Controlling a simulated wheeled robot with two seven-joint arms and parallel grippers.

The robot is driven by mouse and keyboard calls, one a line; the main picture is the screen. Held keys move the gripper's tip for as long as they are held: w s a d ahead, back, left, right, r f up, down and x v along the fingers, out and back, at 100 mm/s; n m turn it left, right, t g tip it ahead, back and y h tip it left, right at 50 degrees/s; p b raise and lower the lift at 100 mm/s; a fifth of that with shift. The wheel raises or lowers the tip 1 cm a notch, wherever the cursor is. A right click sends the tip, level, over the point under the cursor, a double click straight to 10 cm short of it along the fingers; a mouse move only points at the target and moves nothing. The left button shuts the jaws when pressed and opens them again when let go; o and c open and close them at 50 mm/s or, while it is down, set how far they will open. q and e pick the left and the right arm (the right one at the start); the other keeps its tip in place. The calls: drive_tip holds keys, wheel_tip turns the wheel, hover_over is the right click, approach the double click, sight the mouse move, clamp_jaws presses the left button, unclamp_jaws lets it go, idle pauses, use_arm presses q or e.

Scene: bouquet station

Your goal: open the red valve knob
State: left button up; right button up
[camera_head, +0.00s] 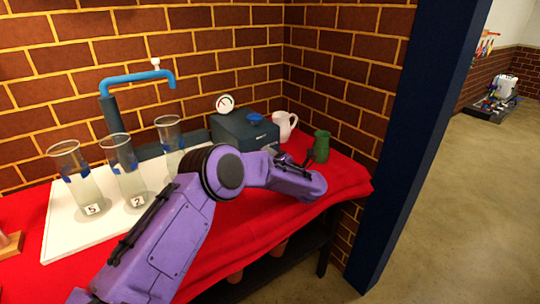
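I cannot make out a red valve knob in the head view. A blue tap pipe (135,79) with a small white handle (155,62) rises behind the glasses. A dark box (240,130) at the back carries a blue knob (256,118) and a round gauge with a white face (225,104). One purple arm of mine reaches from the bottom edge over the table, its elbow in front of the box. My other arm does not show.
Glass vases with liquid (126,178) stand on a white board (62,230) on the red cloth (232,232). A white jug (284,125) and a green jug (321,147) stand at the right. A dark blue post (405,140) rises beside the table.

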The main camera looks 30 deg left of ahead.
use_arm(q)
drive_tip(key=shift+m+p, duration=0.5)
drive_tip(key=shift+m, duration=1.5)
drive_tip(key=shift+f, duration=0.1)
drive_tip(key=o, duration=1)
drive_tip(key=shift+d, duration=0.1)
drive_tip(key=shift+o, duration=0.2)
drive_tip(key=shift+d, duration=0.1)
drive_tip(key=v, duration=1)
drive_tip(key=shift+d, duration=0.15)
